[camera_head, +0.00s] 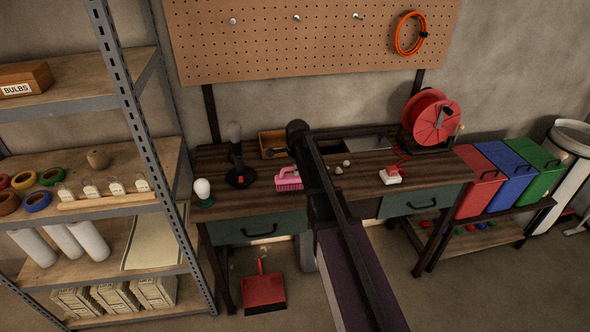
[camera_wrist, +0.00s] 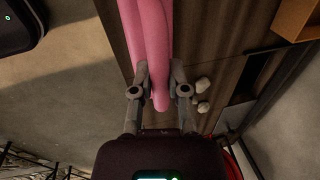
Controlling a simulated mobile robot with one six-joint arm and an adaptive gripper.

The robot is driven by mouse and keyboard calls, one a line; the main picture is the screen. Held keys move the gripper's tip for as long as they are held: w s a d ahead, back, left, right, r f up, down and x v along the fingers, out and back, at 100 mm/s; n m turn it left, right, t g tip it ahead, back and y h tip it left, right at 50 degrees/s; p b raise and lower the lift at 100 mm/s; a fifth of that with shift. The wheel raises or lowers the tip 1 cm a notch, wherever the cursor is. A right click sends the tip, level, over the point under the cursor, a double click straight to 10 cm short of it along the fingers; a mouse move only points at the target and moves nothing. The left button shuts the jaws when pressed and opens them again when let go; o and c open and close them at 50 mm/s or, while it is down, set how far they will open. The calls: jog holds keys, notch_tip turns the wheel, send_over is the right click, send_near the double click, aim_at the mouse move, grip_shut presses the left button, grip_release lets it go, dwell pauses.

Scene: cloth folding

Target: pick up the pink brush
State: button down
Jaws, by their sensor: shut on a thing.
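The pink brush (camera_head: 288,179) is on or just above the wooden workbench (camera_head: 350,182), left of my arm, with its pale bristles facing down. In the wrist view, the brush's long pink handle (camera_wrist: 152,45) runs between the two fingers of my gripper (camera_wrist: 157,78). My gripper is shut on the handle, with the rounded handle end showing between the fingers. In the head view my arm hides most of the gripper. I cannot tell whether the bristles touch the bench.
On the bench, a dark lamp-like stand (camera_head: 240,174) and a white bulb (camera_head: 203,190) are to the left. A wooden box (camera_head: 271,139) stands behind. A red cable reel (camera_head: 434,118) and a white-and-red block (camera_head: 391,177) are right. A red dustpan (camera_head: 264,291) is on the floor.

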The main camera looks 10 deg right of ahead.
jog(key=s+d+r+p, duration=0.1)
jog(key=s+d, duration=0.8)
jog(key=s, duration=0.4)
jog(key=shift+r, duration=0.2)
dwell(0.4)
